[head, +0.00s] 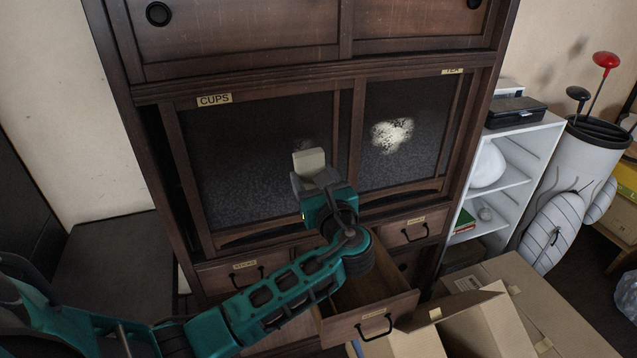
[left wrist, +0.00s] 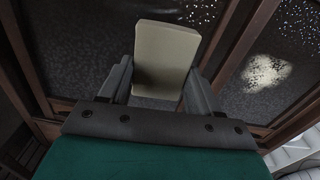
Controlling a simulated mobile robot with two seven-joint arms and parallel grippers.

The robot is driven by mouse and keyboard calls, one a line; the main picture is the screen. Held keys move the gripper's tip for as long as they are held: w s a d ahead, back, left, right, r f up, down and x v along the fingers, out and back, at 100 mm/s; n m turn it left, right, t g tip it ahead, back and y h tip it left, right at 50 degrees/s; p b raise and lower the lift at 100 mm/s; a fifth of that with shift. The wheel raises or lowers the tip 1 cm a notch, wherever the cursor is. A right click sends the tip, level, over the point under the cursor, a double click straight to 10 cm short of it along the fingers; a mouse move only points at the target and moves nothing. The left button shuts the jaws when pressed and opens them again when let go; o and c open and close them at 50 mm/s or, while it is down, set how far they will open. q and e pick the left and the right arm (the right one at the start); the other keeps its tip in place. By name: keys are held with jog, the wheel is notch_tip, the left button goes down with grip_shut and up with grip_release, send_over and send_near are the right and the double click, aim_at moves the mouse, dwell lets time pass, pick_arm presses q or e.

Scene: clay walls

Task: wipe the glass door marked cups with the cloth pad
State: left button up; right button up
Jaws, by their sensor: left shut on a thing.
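The dark cabinet has a left glass door (head: 235,150) under a label reading CUPS (head: 214,100). The right glass door (head: 420,115), under a label that seems to read TEA, has a whitish smudge (head: 391,135). My left gripper (head: 313,172) is shut on a pale cloth pad (head: 308,160) in front of the right part of the cups door. The left wrist view shows the pad (left wrist: 166,60) between the two fingers. I cannot tell whether the pad touches the glass. A faint mark shows on the glass just above the pad. My right gripper is not in view.
An open drawer (head: 368,312) juts out below the doors, under my left forearm. Open cardboard boxes (head: 490,320) stand at the lower right. A white shelf (head: 515,150) and a golf bag (head: 570,170) stand right of the cabinet.

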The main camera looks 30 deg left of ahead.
aim_at(305, 164)
pick_arm(q)
jog(key=shift+b+x, duration=1.5)
jog(key=shift+x, duration=1.15)
jog(key=shift+w+a, duration=0.15)
jog(key=shift+a, duration=0.05)
jog(key=shift+x, duration=1.05)
jog(key=p, duration=0.4)
jog(key=shift+d, duration=0.1)
